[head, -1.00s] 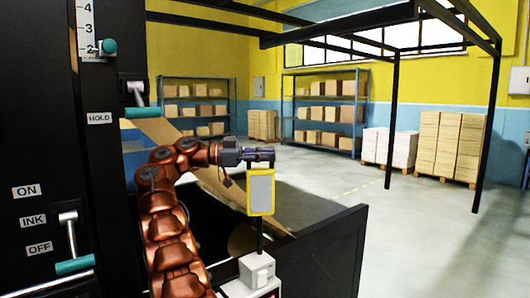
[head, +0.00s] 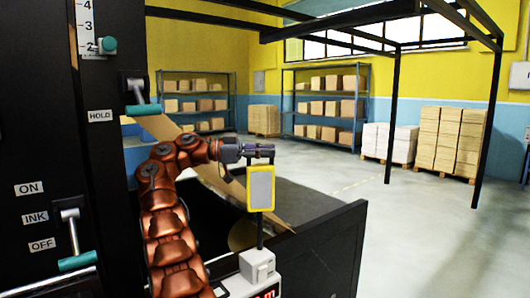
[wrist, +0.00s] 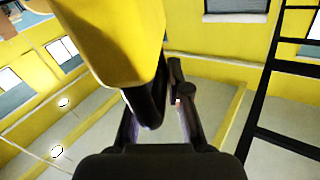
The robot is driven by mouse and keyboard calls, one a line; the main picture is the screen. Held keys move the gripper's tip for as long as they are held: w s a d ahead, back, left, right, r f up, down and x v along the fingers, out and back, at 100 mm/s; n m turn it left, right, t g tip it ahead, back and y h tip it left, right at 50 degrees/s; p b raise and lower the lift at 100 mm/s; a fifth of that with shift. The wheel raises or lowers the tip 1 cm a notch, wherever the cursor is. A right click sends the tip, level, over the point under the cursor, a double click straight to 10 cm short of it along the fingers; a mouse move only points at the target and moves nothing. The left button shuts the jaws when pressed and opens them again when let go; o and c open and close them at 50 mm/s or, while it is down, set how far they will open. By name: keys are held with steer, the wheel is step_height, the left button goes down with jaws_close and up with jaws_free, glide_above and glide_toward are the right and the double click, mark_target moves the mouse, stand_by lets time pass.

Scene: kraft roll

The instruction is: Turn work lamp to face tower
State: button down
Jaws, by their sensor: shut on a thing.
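The work lamp (head: 261,187) has a yellow frame and a pale grey face. It stands upright on a thin black post above a white base box (head: 257,266), its face toward the head camera. My gripper (head: 262,152) is at the lamp's top, shut on its dark top handle. In the wrist view the yellow lamp body (wrist: 112,38) fills the upper middle, and its dark handle (wrist: 150,105) lies by my fingers. The exact contact is partly hidden. No thing is clearly marked as the tower; a tall black machine (head: 40,130) stands at left.
The black machine carries teal-tipped levers, such as the ink lever (head: 76,262). A black-walled bin (head: 325,255) lies behind the lamp, with a sloping brown sheet (head: 220,185). Shelves (head: 325,105) and pallets of boxes (head: 450,140) are far back. Floor at right is clear.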

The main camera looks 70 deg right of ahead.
steer(key=shift+w+d, duration=0.1)
stand_by(0.5)
steer(key=c, duration=1.5)
jaws_free()
steer(key=shift+f, duration=0.1)
steer(key=o, duration=0.3)
